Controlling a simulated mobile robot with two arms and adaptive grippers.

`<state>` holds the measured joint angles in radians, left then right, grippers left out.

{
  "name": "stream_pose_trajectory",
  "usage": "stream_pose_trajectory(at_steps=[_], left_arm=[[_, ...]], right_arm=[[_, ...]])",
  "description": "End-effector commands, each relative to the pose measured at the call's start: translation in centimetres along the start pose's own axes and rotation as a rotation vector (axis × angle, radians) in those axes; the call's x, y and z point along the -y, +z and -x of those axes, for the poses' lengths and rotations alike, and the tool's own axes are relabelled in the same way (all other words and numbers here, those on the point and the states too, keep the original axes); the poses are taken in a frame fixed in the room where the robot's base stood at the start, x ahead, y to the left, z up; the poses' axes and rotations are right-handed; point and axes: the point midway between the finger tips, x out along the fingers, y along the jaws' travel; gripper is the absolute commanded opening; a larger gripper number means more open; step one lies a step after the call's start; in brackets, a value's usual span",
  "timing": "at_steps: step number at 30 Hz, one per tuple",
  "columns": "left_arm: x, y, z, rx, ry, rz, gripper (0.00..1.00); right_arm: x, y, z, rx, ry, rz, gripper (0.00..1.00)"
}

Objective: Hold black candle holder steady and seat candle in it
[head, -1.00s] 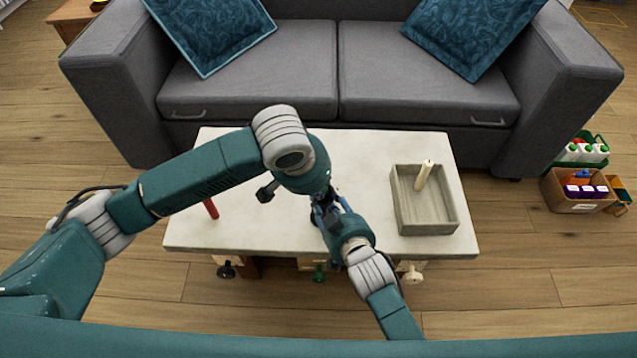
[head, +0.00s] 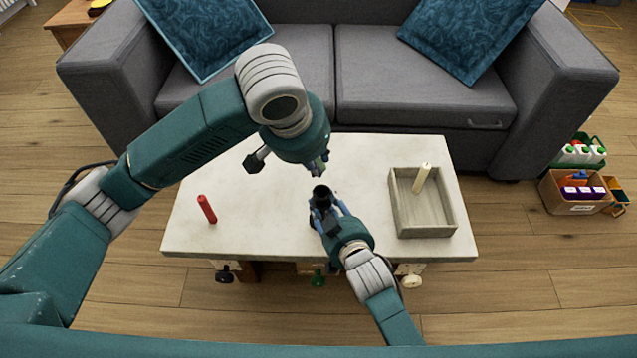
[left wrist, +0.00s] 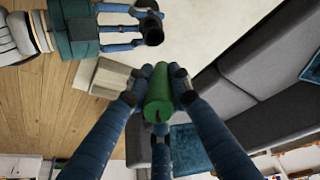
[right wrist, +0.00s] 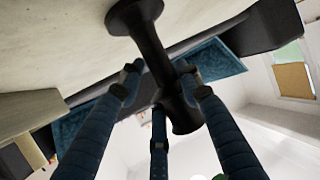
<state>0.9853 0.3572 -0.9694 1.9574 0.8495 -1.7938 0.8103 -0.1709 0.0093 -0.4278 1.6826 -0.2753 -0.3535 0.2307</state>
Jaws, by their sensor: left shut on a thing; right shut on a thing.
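The black candle holder (head: 320,191) has its open cup facing up in the head view. My right gripper (head: 327,208) is shut on it; the right wrist view shows the holder's stem (right wrist: 150,48) between the fingers. In the left wrist view my left gripper (left wrist: 158,88) is shut on a green candle (left wrist: 159,98). The holder's dark cup (left wrist: 153,33) shows there apart from the candle. In the head view my left gripper (head: 317,167) is just beyond the holder, and the arm largely hides the candle.
A pale table (head: 270,225) lies below. A grey wooden tray (head: 424,230) at the right holds a cream candle (head: 421,177). A grey sofa (head: 420,95) is behind. The table's front left is clear.

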Motion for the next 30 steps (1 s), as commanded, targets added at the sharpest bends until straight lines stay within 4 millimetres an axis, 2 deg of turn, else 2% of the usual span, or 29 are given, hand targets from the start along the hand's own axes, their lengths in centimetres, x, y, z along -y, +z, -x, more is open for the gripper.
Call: stream_pose_trajectory(at_steps=[11, 14, 24, 30], left_arm=[[0.0, 0.1, -0.1, 0.001, 0.001, 0.0, 0.0], [0.0, 0.6, -1.2, 0.004, 0.002, 0.001, 0.0], [0.2, 3.0, -7.1, 0.003, 0.002, 0.003, 0.0], [0.3, 3.6, -8.7, 0.001, 0.0, 0.001, 0.0]], right_arm=[[0.0, -0.2, 0.0, -0.005, -0.001, 0.0, 0.0], [0.0, -0.2, 0.0, -0.005, -0.001, 0.0, 0.0], [0.0, -0.2, 0.0, -0.005, -0.001, 0.0, 0.0], [0.0, -0.2, 0.0, -0.005, -0.001, 0.0, 0.0]])
